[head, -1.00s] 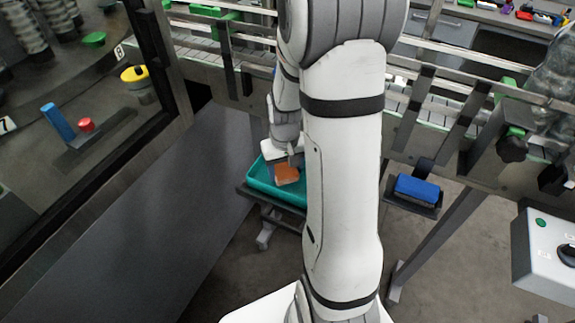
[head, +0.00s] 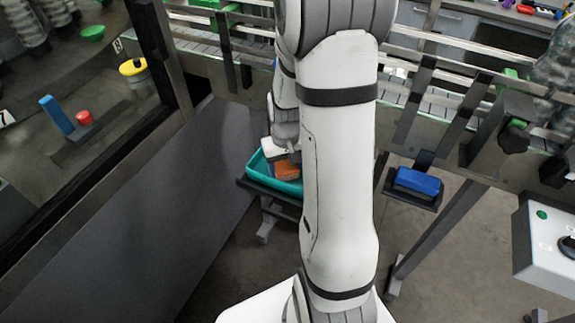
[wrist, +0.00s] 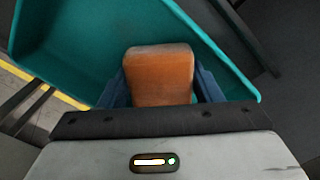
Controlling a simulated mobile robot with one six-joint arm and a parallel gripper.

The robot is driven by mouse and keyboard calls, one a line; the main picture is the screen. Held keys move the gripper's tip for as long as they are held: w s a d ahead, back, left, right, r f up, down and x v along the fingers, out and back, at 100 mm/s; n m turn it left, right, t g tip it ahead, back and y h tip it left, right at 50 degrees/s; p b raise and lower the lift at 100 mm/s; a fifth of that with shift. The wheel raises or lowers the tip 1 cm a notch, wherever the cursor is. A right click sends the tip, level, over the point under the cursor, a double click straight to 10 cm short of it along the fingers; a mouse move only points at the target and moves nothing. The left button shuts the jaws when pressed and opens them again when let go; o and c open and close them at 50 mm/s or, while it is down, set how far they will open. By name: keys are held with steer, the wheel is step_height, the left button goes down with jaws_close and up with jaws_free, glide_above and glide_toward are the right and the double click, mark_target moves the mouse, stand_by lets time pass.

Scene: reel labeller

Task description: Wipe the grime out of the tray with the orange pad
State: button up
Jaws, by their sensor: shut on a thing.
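The teal tray (head: 256,174) sits on a dark wheeled stand below the conveyor, partly hidden behind my arm in the head view. It also shows in the wrist view (wrist: 75,50). My gripper (wrist: 160,92) is shut on the orange pad (wrist: 160,68), with a blue finger on either side of it. In the head view the pad (head: 287,171) is inside the tray's outline. I cannot tell whether it touches the tray floor. No clear grime shows on the visible part of the tray; the floor beneath the pad is hidden.
A blue block (head: 418,181) rests on a small dark bracket right of my arm. The conveyor (head: 405,90) runs behind the tray. A grey control box (head: 545,245) with a green button stands at the right. A dark panel (head: 140,215) lies left of the tray.

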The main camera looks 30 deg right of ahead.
mark_target(285, 165)
steer(key=shift+w+r+p, duration=0.2)
steer(key=shift+r+p, duration=0.1)
steer(key=shift+r, duration=0.9)
steer(key=shift+s+r+p, duration=0.3)
steer(key=shift+r+p, duration=0.25)
steer(key=shift+r, duration=0.2)
steer(key=shift+w+r+p, duration=0.2)
steer(key=shift+r+p, duration=0.3)
steer(key=shift+r, duration=0.15)
steer(key=shift+s+r+p, duration=0.1)
steer(key=shift+r+p, duration=0.85)
steer(key=shift+r, duration=0.5)
steer(key=shift+f, duration=0.1)
